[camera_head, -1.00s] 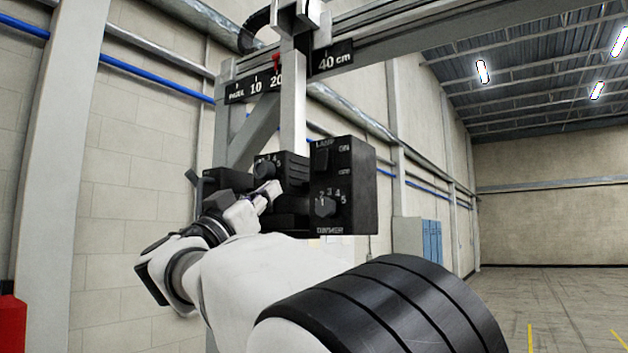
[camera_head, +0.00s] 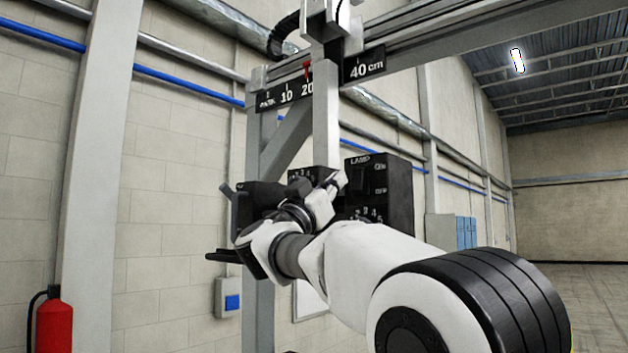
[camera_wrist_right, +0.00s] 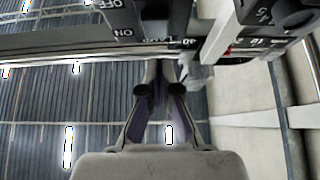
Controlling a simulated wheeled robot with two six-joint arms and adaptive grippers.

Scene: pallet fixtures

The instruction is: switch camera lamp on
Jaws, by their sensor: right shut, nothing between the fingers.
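The black lamp box (camera_head: 398,190) hangs at the middle of the head view, with a LAMP label, ON lettering and a numbered dial scale below. Its dark lamp switch (camera_head: 357,181) is hard to make out, and I cannot tell its position. My right gripper (camera_head: 338,183) is shut and empty, just left of the box face in the picture; contact is unclear. My arm hides the dimmer knob. In the right wrist view the gripper (camera_wrist_right: 160,88) points towards the lamp box (camera_wrist_right: 118,18), whose OFF, ON and LAMP letters appear inverted. My left gripper is out of view.
A second black control box (camera_head: 310,180) is left of the lamp box. A red extinguisher (camera_head: 54,325) stands lower left. Open floor lies right.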

